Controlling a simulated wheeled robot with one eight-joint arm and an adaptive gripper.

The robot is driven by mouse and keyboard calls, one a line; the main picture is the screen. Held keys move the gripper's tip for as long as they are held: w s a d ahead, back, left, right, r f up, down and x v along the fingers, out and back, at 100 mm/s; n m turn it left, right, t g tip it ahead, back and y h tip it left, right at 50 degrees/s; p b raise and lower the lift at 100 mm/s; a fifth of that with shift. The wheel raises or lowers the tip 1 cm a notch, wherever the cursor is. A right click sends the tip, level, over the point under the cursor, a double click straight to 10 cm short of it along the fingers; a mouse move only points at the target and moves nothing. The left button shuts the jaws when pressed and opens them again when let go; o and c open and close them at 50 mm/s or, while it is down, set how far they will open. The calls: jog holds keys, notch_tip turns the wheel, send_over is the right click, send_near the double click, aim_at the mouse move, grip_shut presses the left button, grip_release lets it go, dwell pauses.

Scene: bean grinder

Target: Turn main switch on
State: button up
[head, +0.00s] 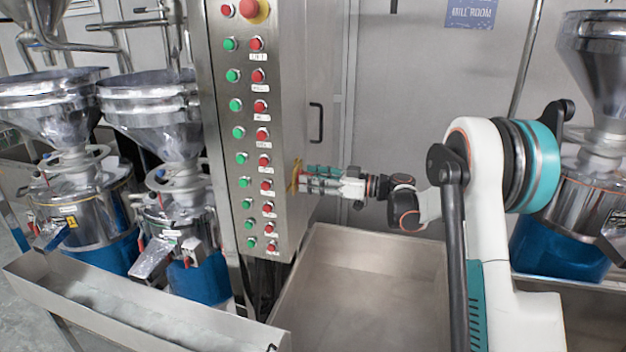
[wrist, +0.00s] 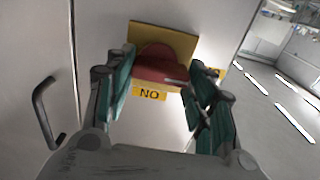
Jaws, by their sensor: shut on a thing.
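The main switch (wrist: 162,64) is a red knob on a yellow plate (wrist: 150,32) in the wrist view, with a yellow "NO" label (wrist: 149,94) below it. My gripper (head: 308,178) reaches the cabinet's right side from the right. In the wrist view its teal fingers (wrist: 160,85) stand on either side of the red knob and are shut on it.
The cabinet front has several green and red buttons and a red emergency stop (head: 254,8). A black handle (head: 316,121) is on its side above my gripper. A steel trough (head: 360,265) lies below the arm. Grinders (head: 160,120) stand at the left and right.

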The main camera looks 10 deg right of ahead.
jog(key=shift+w+d+m+b, duration=0.1)
jog(key=shift+m+b, duration=0.75)
jog(key=shift+m, duration=2.15)
jog(key=shift+w+d+m+b, duration=0.15)
jog(key=shift+m+b, duration=0.75)
jog(key=shift+m, duration=2.1)
jog(key=shift+w+m+b, duration=0.1)
jog(key=shift+m+b, duration=0.75)
jog(key=shift+m, duration=2.15)
jog(key=o, duration=1.1)
jog(key=shift+c, duration=0.2)
